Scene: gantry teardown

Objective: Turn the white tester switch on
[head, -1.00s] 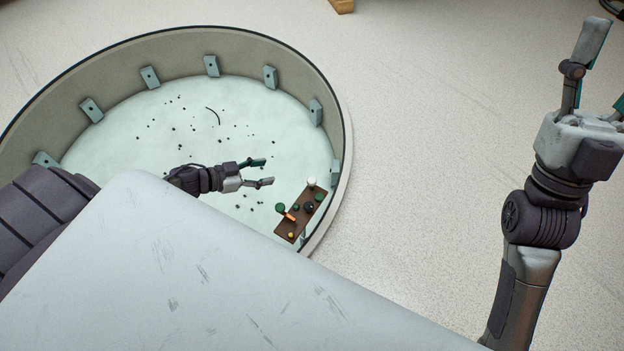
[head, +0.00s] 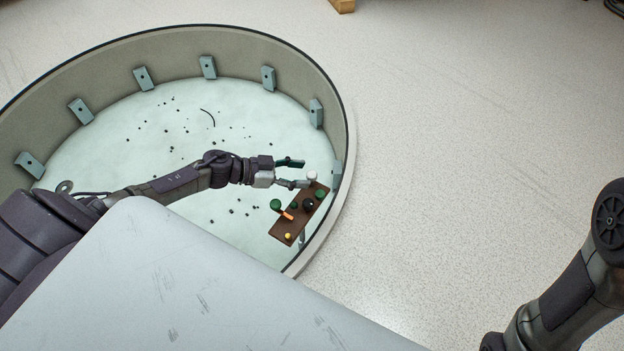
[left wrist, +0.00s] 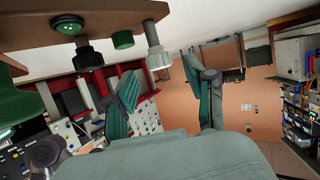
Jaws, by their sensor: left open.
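The white tester switch (head: 312,176) is a small white knob at the far end of a brown board (head: 281,228). My left gripper (head: 304,173) is open and empty, with its fingertips close to the white switch. In the left wrist view the white switch (left wrist: 157,50) hangs from the board (left wrist: 105,14) at the top of the picture. It lies about in line with the gap between my open fingers (left wrist: 160,80), a little beyond the tips. I cannot tell whether a finger touches it. My right gripper is out of view.
The board also carries green knobs (head: 275,204), a black knob (head: 308,204), an orange lever (head: 288,216) and a yellow knob (head: 288,236). It sits inside a round walled basin (head: 335,250), near its right wall. Small dark bits and a curved strip lie on the basin floor.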

